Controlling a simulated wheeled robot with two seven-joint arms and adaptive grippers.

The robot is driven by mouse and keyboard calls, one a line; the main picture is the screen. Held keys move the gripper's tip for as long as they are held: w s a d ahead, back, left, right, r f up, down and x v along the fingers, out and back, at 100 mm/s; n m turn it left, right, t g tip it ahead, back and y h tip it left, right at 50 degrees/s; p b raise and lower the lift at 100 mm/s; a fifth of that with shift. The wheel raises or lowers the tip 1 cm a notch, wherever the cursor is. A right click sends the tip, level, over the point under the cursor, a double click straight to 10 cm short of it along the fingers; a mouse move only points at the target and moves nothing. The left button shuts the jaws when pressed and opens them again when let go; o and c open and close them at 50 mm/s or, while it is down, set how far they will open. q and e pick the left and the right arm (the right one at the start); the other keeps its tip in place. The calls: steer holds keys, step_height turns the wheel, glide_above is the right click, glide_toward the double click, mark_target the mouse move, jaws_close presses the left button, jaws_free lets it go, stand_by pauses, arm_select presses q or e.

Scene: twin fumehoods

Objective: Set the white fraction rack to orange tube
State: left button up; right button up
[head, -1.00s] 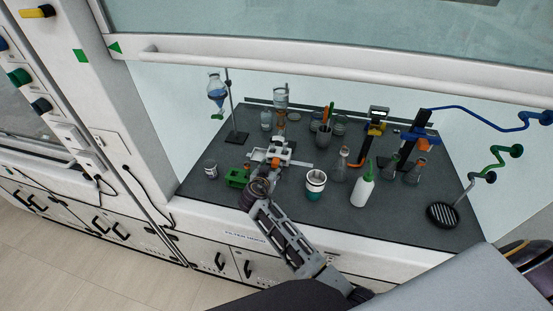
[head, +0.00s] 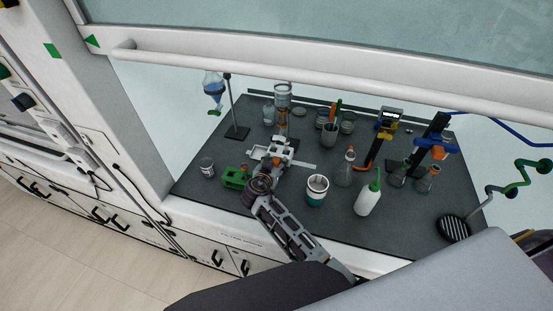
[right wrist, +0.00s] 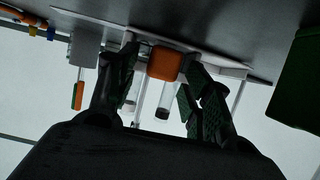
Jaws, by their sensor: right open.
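The white rack (right wrist: 228,70) shows behind my fingers in the right wrist view. A clear tube with an orange cap (right wrist: 164,64) stands between my open right fingers (right wrist: 160,98) in the wrist view. I cannot tell whether a finger touches it. In the head view my right gripper (head: 272,158) is over the left-middle of the bench and hides much of the rack. My left gripper is not in view.
A green block (head: 235,178) is just left of my gripper. A white-and-teal cup (head: 317,190), a wash bottle (head: 368,196) and a flask (head: 345,172) stand to the right. A stand with a blue-filled funnel (head: 214,86) is behind left.

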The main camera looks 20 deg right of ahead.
steer(key=shift+w+d+f, duration=0.1)
steer(key=shift+c, duration=0.4)
jaws_close()
